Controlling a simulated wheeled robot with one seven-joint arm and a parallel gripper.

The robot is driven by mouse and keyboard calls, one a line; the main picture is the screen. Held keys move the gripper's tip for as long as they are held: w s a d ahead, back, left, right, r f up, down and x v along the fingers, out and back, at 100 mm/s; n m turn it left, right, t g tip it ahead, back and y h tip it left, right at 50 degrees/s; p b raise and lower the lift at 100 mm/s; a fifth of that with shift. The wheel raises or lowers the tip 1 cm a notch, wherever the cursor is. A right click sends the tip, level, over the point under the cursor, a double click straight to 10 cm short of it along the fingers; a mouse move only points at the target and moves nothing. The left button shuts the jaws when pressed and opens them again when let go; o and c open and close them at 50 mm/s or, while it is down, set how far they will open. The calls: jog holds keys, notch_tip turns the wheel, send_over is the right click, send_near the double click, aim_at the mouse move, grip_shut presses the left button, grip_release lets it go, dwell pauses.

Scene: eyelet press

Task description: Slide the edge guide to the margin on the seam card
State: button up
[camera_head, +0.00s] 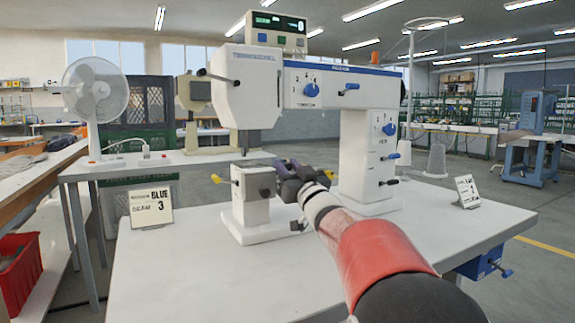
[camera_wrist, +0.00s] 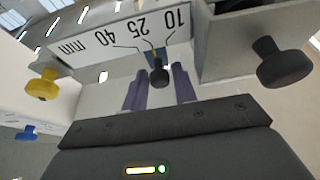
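The edge guide's small black knob (camera_wrist: 157,74) stands in front of a white scale plate (camera_wrist: 125,38) marked 10, 25 and 40 mm, upside down in the wrist view. A small yellowish mark sits just above the knob, near the 25 line. My gripper (camera_wrist: 158,80) has its two purple fingers apart, one on each side of the knob, with narrow gaps that look clear. In the head view my gripper (camera_head: 285,168) is at the press's lower post, and hides the guide. The seam card (camera_head: 152,207) stands at the table's left and reads BLUE, SEAM 3.
The white press (camera_head: 365,150) rises over the table (camera_head: 190,270), with blue knobs and levers. A yellow knob (camera_wrist: 42,85) and a larger black knob (camera_wrist: 280,62) flank the scale. A second card (camera_head: 467,191) stands right. A fan (camera_head: 95,95) is behind left.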

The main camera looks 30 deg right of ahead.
jog(key=shift+w+r, duration=0.15)
jog(key=shift+w, duration=0.2)
grip_shut()
jog(key=shift+d+p, duration=0.3)
jog(key=shift+d, duration=0.65)
grip_release()
jog(key=shift+d, duration=0.1)
jog(key=shift+s, duration=0.1)
